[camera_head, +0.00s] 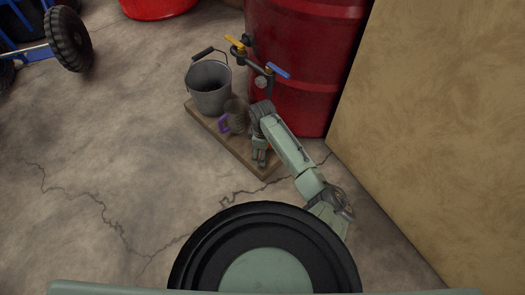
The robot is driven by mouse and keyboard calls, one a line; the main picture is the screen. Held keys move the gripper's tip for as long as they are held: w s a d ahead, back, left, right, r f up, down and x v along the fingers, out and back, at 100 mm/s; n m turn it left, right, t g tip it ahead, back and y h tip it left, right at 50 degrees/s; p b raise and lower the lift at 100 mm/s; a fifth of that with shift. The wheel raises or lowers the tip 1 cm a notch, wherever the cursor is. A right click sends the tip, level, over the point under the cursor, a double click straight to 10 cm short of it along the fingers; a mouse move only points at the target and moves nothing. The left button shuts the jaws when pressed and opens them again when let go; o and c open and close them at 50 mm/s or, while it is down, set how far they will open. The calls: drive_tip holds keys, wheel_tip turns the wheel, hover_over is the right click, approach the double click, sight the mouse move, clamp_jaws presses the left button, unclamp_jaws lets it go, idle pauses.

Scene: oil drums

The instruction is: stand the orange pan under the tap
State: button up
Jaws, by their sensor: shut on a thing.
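The red drum (300,65) carries a metal tap (262,80) with a yellow lever and a blue lever. A low wooden board (233,151) lies on the floor in front of it.
A grey bucket (209,92) with a raised handle stands on the board's far left part. A tan wall (430,110) closes the right side.

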drive_tip(key=shift+f, duration=0.45)
drive_tip(key=o, duration=1.6)
drive_tip(key=shift+o, duration=0.2)
drive_tip(key=shift+r, duration=0.1)
wheel_tip(320, 180, up, 12)
